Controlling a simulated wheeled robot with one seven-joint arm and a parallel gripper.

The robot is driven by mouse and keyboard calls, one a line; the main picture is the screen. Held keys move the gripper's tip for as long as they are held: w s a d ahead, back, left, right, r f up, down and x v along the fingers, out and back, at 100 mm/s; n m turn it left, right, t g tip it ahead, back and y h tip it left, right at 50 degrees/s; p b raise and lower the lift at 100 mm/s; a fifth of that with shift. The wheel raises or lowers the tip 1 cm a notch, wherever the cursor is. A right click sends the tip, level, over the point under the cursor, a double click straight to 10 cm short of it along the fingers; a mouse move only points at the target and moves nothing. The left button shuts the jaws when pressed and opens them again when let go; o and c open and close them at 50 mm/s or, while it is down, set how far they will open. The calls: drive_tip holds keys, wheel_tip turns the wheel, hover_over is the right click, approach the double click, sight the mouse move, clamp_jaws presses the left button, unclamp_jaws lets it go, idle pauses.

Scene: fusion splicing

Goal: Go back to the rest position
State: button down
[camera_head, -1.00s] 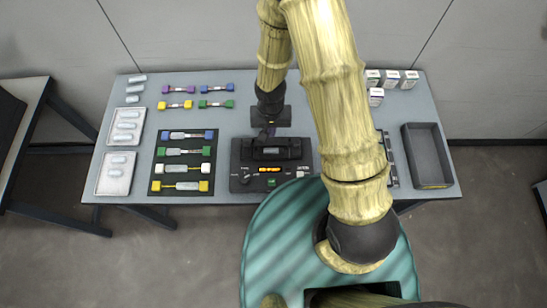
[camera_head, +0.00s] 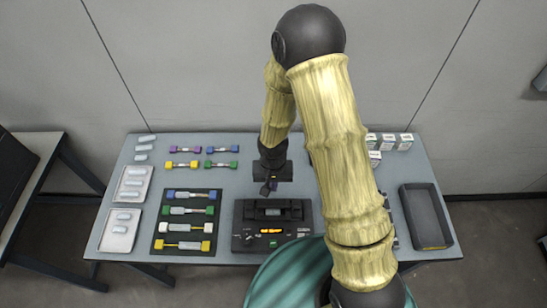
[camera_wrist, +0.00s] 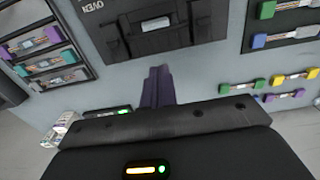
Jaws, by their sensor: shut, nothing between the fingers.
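My gripper (camera_head: 268,188) hangs from my arm just behind the black fusion splicer (camera_head: 245,212) in the head view. In the wrist view, the dark purple fingers of my gripper (camera_wrist: 159,75) are together with nothing between them. The fingers are above the table (camera_head: 226,178) and apart from the splicer, whose oven side (camera_wrist: 150,42) fills the top of the wrist view. The splicer's orange display is lit.
A black mat (camera_head: 158,243) with several coloured holders lies left of the splicer. White trays (camera_head: 107,240) are farther left. Coloured holders (camera_head: 185,149) lie behind the mat. Small boxes (camera_head: 388,141) and an empty black bin (camera_head: 425,213) stand on the right.

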drive_tip(key=s+d+r+t, duration=0.1)
drive_tip(key=s+d+r, duration=0.2)
drive_tip(key=d+r, duration=0.4)
drive_tip(key=s+d+r+t, duration=0.1)
drive_tip(key=d+r, duration=0.5)
drive_tip(key=r, duration=0.7)
drive_tip(key=shift+s+d+r+t, duration=0.3)
drive_tip(key=shift+s+d, duration=0.05)
drive_tip(key=shift+s, duration=0.55)
